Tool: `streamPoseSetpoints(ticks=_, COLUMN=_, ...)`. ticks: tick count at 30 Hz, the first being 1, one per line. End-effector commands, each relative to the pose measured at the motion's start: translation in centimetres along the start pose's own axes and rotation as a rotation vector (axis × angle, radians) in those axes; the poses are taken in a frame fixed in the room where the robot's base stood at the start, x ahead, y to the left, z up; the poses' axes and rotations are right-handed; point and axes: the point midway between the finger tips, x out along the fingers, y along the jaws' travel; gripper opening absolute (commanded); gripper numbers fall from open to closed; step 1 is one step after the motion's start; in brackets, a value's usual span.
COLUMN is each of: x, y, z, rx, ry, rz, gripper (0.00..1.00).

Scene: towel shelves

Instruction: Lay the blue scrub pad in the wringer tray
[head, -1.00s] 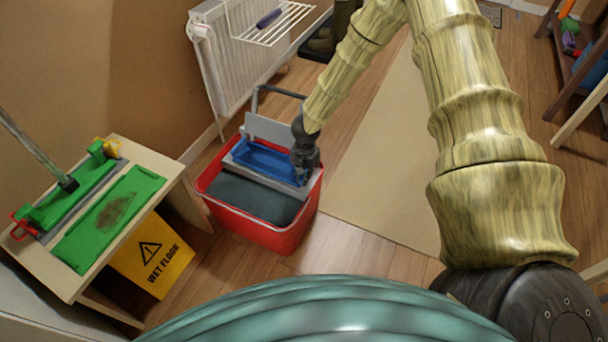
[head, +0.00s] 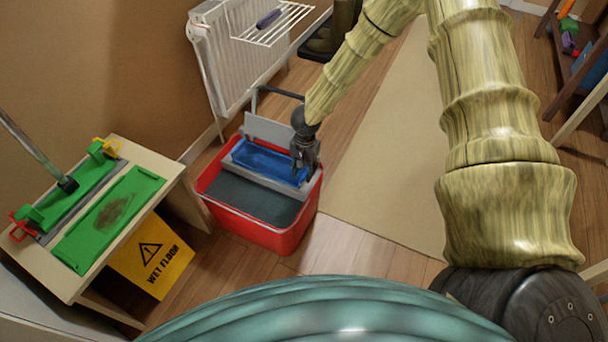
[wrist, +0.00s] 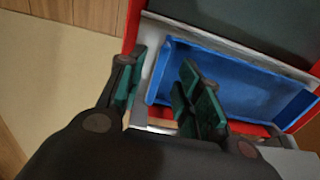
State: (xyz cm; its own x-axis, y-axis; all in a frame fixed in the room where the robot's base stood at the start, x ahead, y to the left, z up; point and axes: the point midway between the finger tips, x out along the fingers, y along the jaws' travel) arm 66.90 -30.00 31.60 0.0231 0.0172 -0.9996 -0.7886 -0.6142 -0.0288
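A red bucket (head: 285,238) stands on the floor with a grey wringer frame (head: 268,128) on it. In the wringer is a blue-walled tray (wrist: 165,70), with a mottled blue surface (head: 268,162) inside that looks like the scrub pad lying flat. Its border against the tray is hard to tell. It also shows in the wrist view (wrist: 245,92). My gripper (head: 302,168) is at the tray's right end in the head view. In the wrist view its fingers (wrist: 162,92) are apart with nothing held between them; one is over the tray, the other outside its edge.
Dark water (head: 250,200) fills the bucket's front. A bench (head: 150,150) at left carries green trays (head: 108,215), one stained. A yellow wet floor sign (head: 150,258) leans by it. A radiator (head: 235,60) is behind the bucket. A beige mat (head: 385,150) lies clear to the right.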

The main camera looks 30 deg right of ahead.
Motion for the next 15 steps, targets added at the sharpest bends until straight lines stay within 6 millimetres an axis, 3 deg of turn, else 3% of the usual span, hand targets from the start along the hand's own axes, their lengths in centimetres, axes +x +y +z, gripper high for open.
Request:
streamPoseSetpoints(ticks=9, x=-5.5, y=0.0, z=-0.1, rx=0.002, ry=0.0, rz=-0.002, gripper=0.35)
streamPoseSetpoints(ticks=15, x=-7.7, y=0.0, z=0.0, rx=0.002, ry=-0.001, rz=-0.001, gripper=0.35)
